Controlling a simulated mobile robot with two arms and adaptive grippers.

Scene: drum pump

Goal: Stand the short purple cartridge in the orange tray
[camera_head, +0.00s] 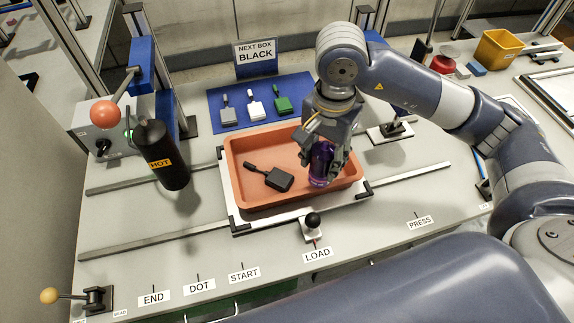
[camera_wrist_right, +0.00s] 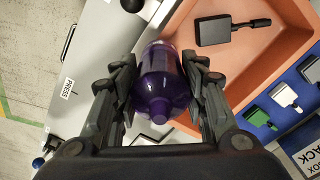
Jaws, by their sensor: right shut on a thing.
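The short purple cartridge (camera_head: 321,163) is held upright, or nearly so, between the fingers of my right gripper (camera_head: 322,150). It is at the right part of the orange tray (camera_head: 245,198). I cannot tell whether its bottom touches the tray floor. In the right wrist view the cartridge (camera_wrist_right: 161,85) sits between both fingers of my right gripper (camera_wrist_right: 160,95), with its narrow end toward the camera. The tray (camera_wrist_right: 210,70) shows beside it there. A black paddle-shaped piece (camera_head: 270,178) lies in the tray's left part. My left gripper is not in view.
A black cylinder marked HOT (camera_head: 160,155) stands left of the tray. A blue mat (camera_head: 235,97) with grey, white and green paddle pieces lies behind it. A black-knobbed lever (camera_head: 313,225) stands in front, near the LOAD label (camera_head: 318,255). A yellow bin (camera_head: 500,48) is far right.

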